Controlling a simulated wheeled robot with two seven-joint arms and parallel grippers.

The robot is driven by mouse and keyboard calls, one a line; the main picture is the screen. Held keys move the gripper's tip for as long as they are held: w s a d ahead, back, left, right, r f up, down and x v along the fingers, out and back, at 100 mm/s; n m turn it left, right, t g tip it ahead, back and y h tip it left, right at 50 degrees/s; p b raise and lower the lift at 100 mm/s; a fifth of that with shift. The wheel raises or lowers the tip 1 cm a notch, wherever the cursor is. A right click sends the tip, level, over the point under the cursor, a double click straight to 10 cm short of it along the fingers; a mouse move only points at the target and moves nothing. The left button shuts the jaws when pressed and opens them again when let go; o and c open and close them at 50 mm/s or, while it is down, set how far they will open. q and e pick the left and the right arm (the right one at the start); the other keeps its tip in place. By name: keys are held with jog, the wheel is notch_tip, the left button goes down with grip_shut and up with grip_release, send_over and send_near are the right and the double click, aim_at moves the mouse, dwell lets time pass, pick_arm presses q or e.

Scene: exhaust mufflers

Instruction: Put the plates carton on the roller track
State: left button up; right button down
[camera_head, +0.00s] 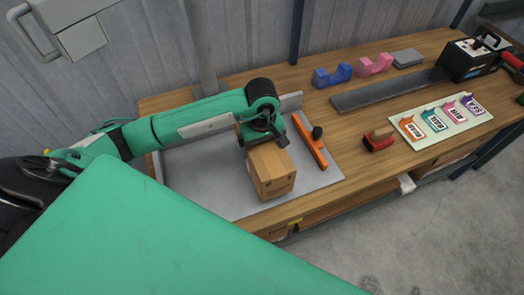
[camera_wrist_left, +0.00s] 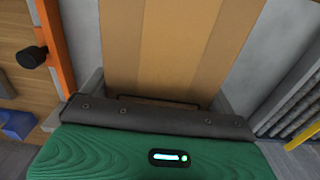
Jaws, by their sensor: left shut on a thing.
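A brown cardboard carton (camera_head: 272,180) with a lighter tape strip is under my left gripper (camera_head: 262,138). The gripper is shut on it. The carton fills the middle of the left wrist view (camera_wrist_left: 170,50), between the grey fingers. It is over the grey plate (camera_head: 215,190) on the bench; I cannot tell if it touches it. No lettering that names the carton is legible. In the left wrist view, a grey ridged surface (camera_wrist_left: 290,108) with a yellow strip shows at right; I cannot tell whether it is the roller track. My right gripper is not in view.
An orange bar (camera_head: 310,140) with a black knob lies right of the carton. Further right are a red stamp-like block (camera_head: 379,140), a card board (camera_head: 440,120), a dark strip (camera_head: 388,91), and blue (camera_head: 332,75) and pink (camera_head: 374,65) holders. A wall stands behind.

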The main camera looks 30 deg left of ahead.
pick_arm(q)
jog(key=shift+f+p, duration=0.35)
jog(key=shift+f, duration=1.3)
jog(key=shift+f, duration=0.1)
jog(key=shift+f, duration=0.1)
jog(key=o, duration=1.4)
